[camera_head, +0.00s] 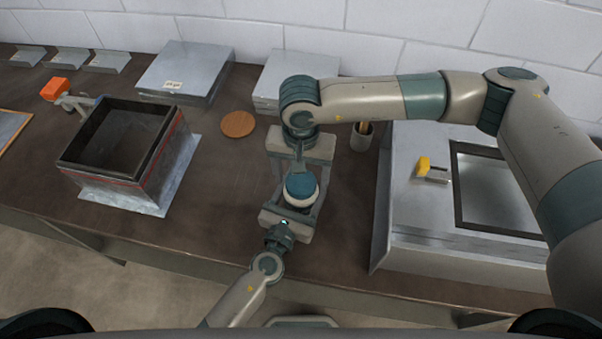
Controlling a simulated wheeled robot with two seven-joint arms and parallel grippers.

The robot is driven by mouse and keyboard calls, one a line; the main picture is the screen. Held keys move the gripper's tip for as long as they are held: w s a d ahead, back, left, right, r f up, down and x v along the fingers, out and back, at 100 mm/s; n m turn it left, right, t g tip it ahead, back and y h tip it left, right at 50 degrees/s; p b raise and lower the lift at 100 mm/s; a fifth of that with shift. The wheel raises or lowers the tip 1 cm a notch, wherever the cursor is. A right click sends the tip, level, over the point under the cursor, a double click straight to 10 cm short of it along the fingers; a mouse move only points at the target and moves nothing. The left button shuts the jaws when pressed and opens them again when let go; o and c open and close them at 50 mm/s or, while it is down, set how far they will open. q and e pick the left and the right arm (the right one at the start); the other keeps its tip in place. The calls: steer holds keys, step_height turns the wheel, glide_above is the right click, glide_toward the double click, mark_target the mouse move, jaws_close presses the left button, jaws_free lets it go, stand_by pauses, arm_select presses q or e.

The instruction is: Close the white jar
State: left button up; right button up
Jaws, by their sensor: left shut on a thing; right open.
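The white jar (303,201) is mostly hidden between my two grippers near the middle of the bench. A round blue top, which looks like its lid (300,185), covers it from above; whether it is seated or tilted I cannot tell. My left gripper (299,206) comes in from the front edge and is shut on the white jar. My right gripper (301,168) reaches in from behind, at the blue lid, with its fingers open; the exact contact is hidden.
A dark open square duct (178,165) stands on a sheet at left. A round wooden disc (238,124) lies behind. A small cup (361,138) is right of my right gripper. A large metal box (400,225) with a square opening fills the right. Metal stacks (185,70) line the wall.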

steer(key=c, duration=1.1)
steer(key=shift+m, duration=0.3)
steer(key=m, duration=0.4)
steer(key=shift+m, duration=0.4)
steer(key=m, duration=0.4)
steer(key=shift+m, duration=0.3)
steer(key=m, duration=1.1)
steer(key=o, duration=1.3)
steer(key=shift+c, duration=0.2)
